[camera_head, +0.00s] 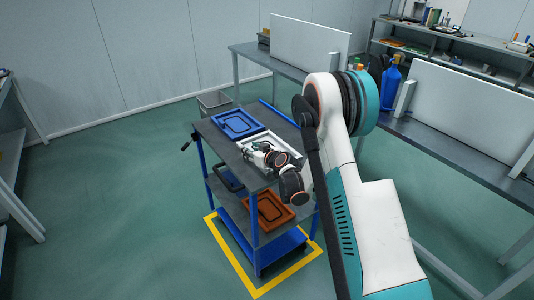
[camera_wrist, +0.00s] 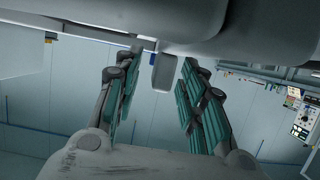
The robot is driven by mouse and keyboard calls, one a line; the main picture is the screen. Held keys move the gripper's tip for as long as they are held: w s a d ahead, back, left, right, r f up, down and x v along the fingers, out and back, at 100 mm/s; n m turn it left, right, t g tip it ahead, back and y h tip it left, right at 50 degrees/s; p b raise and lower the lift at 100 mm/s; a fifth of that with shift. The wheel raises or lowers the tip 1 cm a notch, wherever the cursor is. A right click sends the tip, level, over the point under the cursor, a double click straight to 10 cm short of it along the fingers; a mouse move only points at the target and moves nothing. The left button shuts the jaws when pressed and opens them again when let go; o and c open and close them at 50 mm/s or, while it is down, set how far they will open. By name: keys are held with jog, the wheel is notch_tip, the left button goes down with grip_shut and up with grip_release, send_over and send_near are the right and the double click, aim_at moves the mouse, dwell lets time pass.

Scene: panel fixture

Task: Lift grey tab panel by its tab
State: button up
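In the wrist view, a small grey tab (camera_wrist: 164,73) hangs from a larger grey surface, likely the panel (camera_wrist: 110,14), along the top edge. My gripper (camera_wrist: 162,62) has its two teal-padded fingers on either side of the tab, with visible gaps between pads and tab. It is open. In the head view, my gripper (camera_head: 252,148) is low over the cart's top, beside a pale grey rectangular piece (camera_head: 293,148). My wrist covers part of that piece. The tab is too small to make out in the head view.
The cart (camera_head: 221,145) has a blue tray (camera_head: 238,123) on top and an orange-brown tray (camera_head: 270,211) below. Workbenches with upright white boards (camera_head: 309,45) stand behind and to the right. A blue bottle (camera_head: 391,84) stands there. Green floor is clear to the left.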

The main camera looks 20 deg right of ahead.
grip_shut()
jog(key=shift+r, duration=0.15)
